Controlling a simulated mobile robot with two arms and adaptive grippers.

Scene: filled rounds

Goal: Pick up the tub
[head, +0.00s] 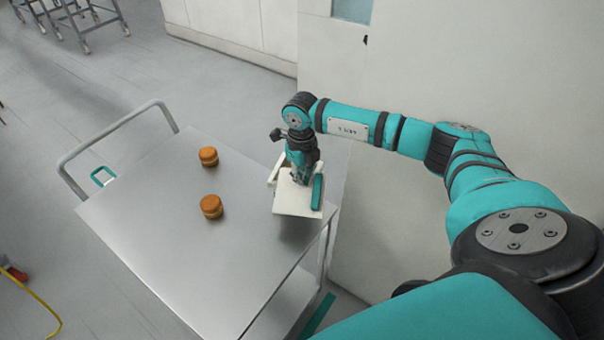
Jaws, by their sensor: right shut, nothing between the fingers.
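A white, open-looking tub (290,206) is at the right end of a metal cart top (160,240), close to its edge. My right gripper (301,180) points down at the tub's upper part, with its fingers shut and nothing between them. The gripper hides part of the tub, and I cannot tell whether its fingertips touch it. A teal strip (318,192) shows at the tub's right side. My left gripper is not in view.
Two orange-brown filled rounds, one farther back (208,157) and one nearer (211,206), stand on the cart left of the tub. The cart has a grey handle (115,134) at its far left. A pale wall (400,65) rises behind my right arm. The cart's near left area is clear.

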